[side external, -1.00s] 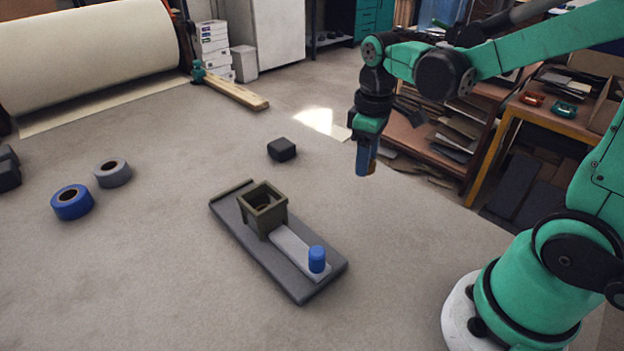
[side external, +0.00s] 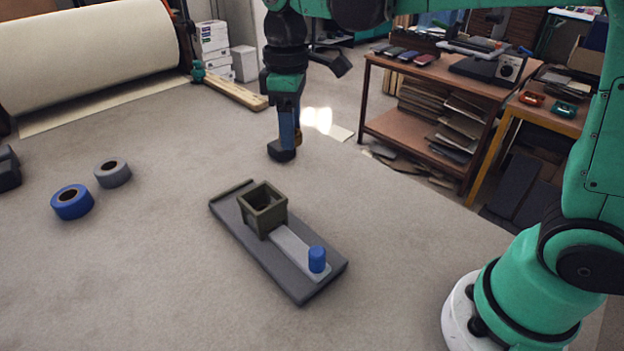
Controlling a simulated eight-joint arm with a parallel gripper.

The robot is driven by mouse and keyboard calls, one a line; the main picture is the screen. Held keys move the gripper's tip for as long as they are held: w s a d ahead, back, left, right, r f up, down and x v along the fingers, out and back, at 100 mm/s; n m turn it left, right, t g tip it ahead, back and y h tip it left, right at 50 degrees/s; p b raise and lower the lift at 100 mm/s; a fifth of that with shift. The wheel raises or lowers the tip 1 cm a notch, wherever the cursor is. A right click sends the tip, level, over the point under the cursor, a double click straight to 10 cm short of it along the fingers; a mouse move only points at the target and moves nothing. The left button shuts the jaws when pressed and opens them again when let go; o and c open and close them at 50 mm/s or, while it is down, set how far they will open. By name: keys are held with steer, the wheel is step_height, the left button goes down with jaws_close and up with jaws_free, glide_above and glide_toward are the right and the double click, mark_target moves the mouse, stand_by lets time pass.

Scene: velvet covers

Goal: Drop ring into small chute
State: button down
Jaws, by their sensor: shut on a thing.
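My gripper (side external: 290,146) points down above the floor, behind the chute. Its blue fingers are shut on a small brass-coloured ring (side external: 298,137), of which only an edge shows at the right side. The small chute (side external: 263,222) is an olive-brown, open-topped square box. It stands on a long dark grey base board (side external: 300,291). A light grey strip (side external: 291,246) runs from the box toward the near right end, where a blue cylinder (side external: 317,260) stands upright. In the picture, my gripper is above and slightly right of the chute, apart from it.
A black block (side external: 281,153) lies on the floor, overlapped by my fingertips in this view; contact cannot be told. A blue tape roll (side external: 72,202) and a grey tape roll (side external: 113,173) lie at left. A wooden plank (side external: 236,96) lies behind. Floor around the board is clear.

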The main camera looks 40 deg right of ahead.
steer(key=shift+n, duration=0.9)
steer(key=shift+w+a+f, duration=0.2)
steer(key=shift+a+f, duration=0.7)
steer(key=shift+f, duration=0.4)
steer(key=shift+w+a+f, duration=0.25)
steer(key=shift+a+f, duration=0.65)
steer(key=shift+f, duration=0.35)
steer(key=shift+w+a+f, duration=0.2)
steer(key=shift+a+f, duration=0.7)
steer(key=shift+f, duration=0.4)
steer(key=shift+c, duration=1.5)
jaws_free()
steer(key=shift+r, duration=2.95)
